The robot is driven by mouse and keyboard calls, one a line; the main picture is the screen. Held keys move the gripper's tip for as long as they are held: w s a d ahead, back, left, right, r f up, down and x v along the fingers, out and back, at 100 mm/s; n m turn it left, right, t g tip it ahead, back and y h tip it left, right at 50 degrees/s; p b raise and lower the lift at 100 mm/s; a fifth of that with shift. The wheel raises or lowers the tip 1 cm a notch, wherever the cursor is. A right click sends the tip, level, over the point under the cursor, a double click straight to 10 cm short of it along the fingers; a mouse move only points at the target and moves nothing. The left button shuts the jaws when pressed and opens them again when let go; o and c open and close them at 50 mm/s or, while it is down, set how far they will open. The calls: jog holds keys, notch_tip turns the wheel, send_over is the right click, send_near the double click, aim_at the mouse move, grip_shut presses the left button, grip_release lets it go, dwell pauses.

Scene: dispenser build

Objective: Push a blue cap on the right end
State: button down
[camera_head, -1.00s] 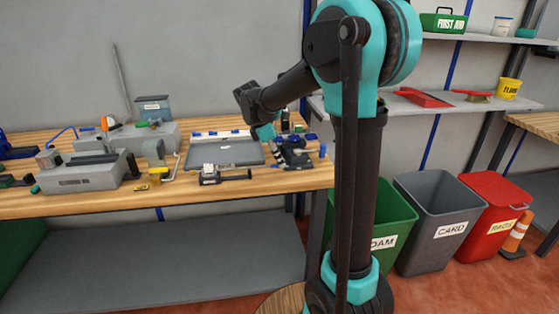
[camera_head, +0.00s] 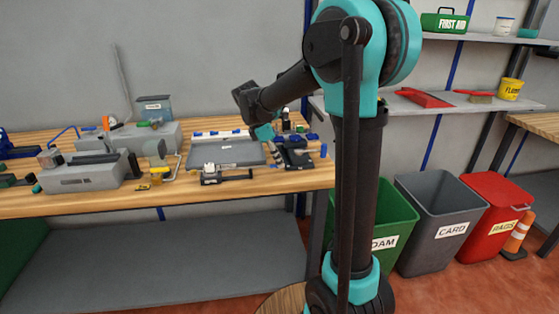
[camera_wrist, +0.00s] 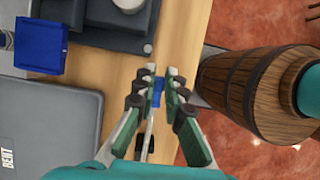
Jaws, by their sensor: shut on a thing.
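My gripper (camera_wrist: 160,80) is shut on a small blue cap (camera_wrist: 157,86), which shows between its fingertips in the wrist view. The fingers partly hide the cap. In the head view my gripper (camera_head: 275,150) hangs over the right part of the workbench, between a grey tray and a dark fixture (camera_head: 296,156). The fixture also shows at the top of the wrist view (camera_wrist: 112,22). A black unit with a white block (camera_head: 224,175) lies at the bench's front; I cannot tell whether its right end takes the cap.
The grey tray (camera_head: 225,153) lies left of my gripper; its label reads BENT in the wrist view (camera_wrist: 50,125). A blue bin (camera_wrist: 40,46) stands near the fixture. A blue piece (camera_head: 323,150) stands at the bench's right end. Grey machines (camera_head: 85,178) fill the left.

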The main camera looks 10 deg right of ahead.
jog(key=shift+a, duration=0.7)
jog(key=c, duration=1.5)
grip_release()
jog(key=shift+o, duration=0.5)
jog(key=shift+o, duration=1)
notch_tip(320, 180, up, 7)
